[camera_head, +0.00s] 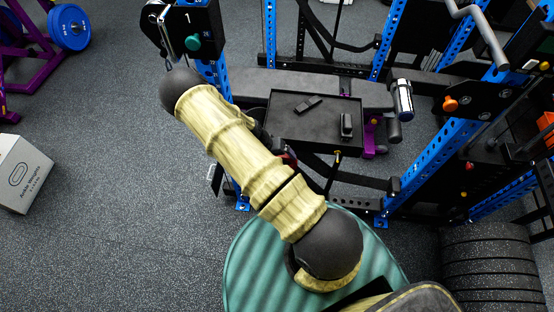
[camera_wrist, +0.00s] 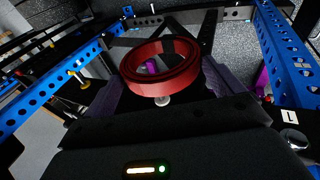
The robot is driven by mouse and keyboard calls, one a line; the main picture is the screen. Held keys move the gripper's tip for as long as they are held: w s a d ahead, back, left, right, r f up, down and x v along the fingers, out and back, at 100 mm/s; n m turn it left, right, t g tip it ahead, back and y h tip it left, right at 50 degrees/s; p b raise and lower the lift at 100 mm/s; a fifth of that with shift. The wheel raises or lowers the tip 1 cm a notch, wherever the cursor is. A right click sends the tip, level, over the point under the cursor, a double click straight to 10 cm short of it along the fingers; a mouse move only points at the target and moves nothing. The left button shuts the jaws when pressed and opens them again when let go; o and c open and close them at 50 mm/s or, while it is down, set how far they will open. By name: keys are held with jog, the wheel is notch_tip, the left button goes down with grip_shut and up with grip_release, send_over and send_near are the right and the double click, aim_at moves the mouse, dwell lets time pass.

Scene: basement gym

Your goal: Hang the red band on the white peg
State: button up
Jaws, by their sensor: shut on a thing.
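The red band (camera_wrist: 150,88) is a rolled ring in the middle of the wrist view. My gripper (camera_wrist: 164,72) is shut on it, with one dark purplish finger on each side. A small white round knob (camera_wrist: 162,100) shows just below the band's near edge and may be the end of the white peg. I cannot tell whether the band is around it or only in front of it. In the head view my arm hides most of the gripper, and no white peg is clearly seen there.
Blue perforated rack posts (camera_wrist: 287,50) stand on both sides. A black tray (camera_head: 290,143) holding small dark items lies beyond my arm.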

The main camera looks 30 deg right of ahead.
jog(key=shift+w+d+f+b, duration=0.3)
jog(key=shift+w+d+b, duration=0.25)
jog(key=shift+w, duration=0.25)
jog(key=shift+w+d+f+b, duration=0.25)
jog(key=shift+w+d+b, duration=0.25)
jog(key=shift+w, duration=0.25)
jog(key=shift+s, duration=0.1)
jog(key=o, duration=0.7)
jog(key=shift+o, duration=0.2)
jog(key=shift+r, duration=0.1)
